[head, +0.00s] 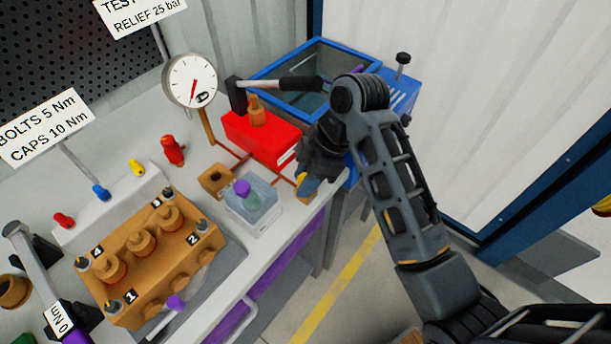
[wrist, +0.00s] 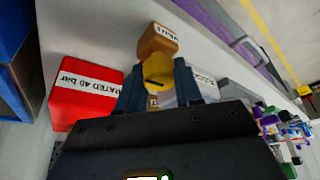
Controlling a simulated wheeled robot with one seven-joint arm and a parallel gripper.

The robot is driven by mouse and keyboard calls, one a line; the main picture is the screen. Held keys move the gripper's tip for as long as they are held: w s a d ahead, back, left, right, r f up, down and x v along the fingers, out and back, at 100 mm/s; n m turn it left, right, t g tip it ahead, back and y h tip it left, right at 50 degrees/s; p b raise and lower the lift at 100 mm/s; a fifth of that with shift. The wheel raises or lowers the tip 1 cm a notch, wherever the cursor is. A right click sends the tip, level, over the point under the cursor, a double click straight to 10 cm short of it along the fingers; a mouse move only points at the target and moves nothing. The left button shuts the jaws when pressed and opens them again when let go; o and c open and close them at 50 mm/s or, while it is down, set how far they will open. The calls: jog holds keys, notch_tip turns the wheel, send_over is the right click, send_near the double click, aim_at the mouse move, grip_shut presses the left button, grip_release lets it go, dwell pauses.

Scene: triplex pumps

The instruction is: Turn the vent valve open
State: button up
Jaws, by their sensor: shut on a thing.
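The vent valve shows in the wrist view as a brass-coloured block (wrist: 158,42) with a label reading VENT and a yellow handle (wrist: 157,72) on its near side. My gripper (wrist: 158,84) has one blue-grey finger on each side of the yellow handle and is shut on it. In the head view my gripper (head: 306,184) is beside the red box, at the bench's right edge. I cannot tell the handle's exact angle.
The red pump box (head: 262,140) with a black lever stands close to my gripper. A clear container with a purple knob (head: 243,188) is to the left. Behind are a blue tank (head: 285,70) and a dial gauge (head: 191,80). A brass pump block (head: 150,255) stands front left.

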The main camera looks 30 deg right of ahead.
dwell(0.4)
jog(key=o, duration=1)
jog(key=shift+o, duration=0.2)
